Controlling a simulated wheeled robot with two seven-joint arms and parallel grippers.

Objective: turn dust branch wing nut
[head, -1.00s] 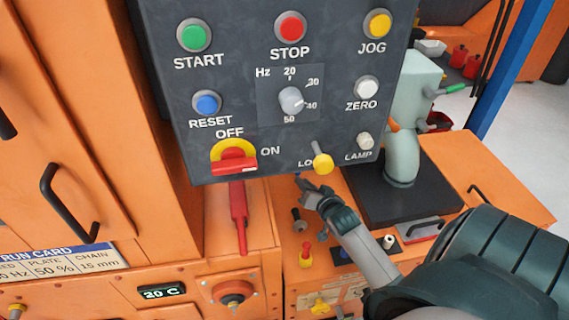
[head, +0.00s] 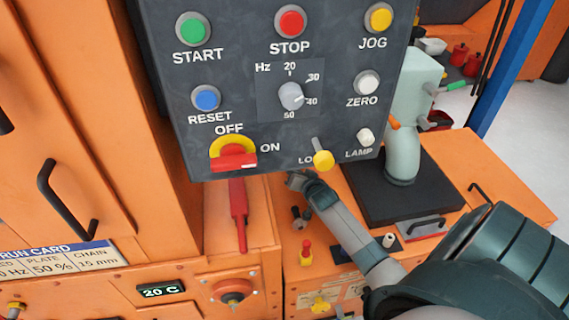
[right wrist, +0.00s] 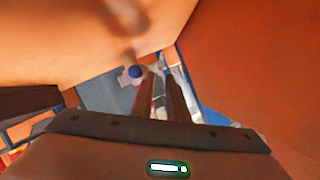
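A yellow wing-shaped knob (head: 320,304) sits low on the orange housing's front in the head view. Another small yellow knob (head: 17,308) is at the lower left. I cannot tell whether either is the dust branch wing nut. My right gripper (head: 297,180) is just under the control panel's lower edge, above the orange housing and away from both knobs. In the right wrist view its two fingers (right wrist: 158,76) stand a little apart with nothing between them. A blue knob (right wrist: 135,71) on a pale mount shows beside the fingertips. My left gripper is out of view.
The dark control panel (head: 255,125) overhangs my right gripper. A red handle (head: 238,212) hangs to its left, and a red-and-yellow knob (head: 306,253) stands below. A pale green machine (head: 403,145) on a black base is to the right. Orange surfaces close in on the wrist.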

